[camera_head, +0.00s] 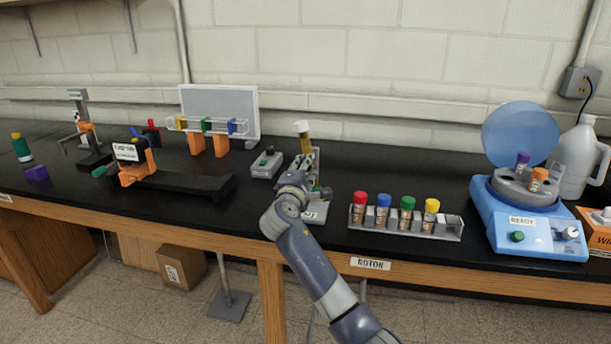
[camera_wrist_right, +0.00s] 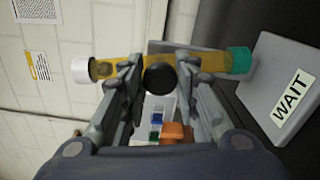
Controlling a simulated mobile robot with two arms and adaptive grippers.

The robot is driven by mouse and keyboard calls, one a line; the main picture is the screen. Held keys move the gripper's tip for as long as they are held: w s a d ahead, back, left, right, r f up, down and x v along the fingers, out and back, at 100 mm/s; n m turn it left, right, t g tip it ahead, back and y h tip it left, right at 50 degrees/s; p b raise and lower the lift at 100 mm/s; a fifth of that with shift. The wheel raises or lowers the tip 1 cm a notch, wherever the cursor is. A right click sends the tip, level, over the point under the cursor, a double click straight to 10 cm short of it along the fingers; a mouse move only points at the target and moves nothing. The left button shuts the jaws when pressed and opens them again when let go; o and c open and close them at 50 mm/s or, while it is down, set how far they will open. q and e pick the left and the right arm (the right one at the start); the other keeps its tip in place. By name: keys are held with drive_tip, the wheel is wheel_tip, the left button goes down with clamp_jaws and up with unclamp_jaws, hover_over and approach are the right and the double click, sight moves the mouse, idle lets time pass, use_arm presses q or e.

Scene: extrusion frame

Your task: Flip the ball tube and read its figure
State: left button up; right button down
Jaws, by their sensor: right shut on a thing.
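The ball tube (camera_head: 305,144) is an amber tube standing nearly upright, with its white cap at the top in the head view. In the right wrist view the tube (camera_wrist_right: 103,70) lies across the picture, white cap at left and teal cap at right. My right gripper (camera_wrist_right: 159,68) is shut on its middle, with a black round piece (camera_wrist_right: 160,78) between the fingers. A grey base (camera_head: 312,212) stands below the tube; in the wrist view its plate (camera_wrist_right: 265,75) reads "WAIT", near the teal end. The ball inside cannot be made out. My left gripper is not in view.
A grey box (camera_head: 266,163) stands left of the tube. A rack (camera_head: 405,229) with several colour-capped tubes is to the right, then a blue centrifuge (camera_head: 527,235) reading "READY" with its lid up. A white board (camera_head: 250,103) and tube holder stand behind left.

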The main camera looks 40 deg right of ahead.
drive_tip(key=shift+f+m+b, duration=0.1)
drive_tip(key=shift+m+b, duration=0.55)
drive_tip(key=shift+m, duration=0.45)
drive_tip(key=c, duration=1.2)
unclamp_jaws()
drive_tip(key=shift+c, duration=0.2)
drive_tip(key=v, duration=1.2)
drive_tip(key=shift+s+d, duration=0.1)
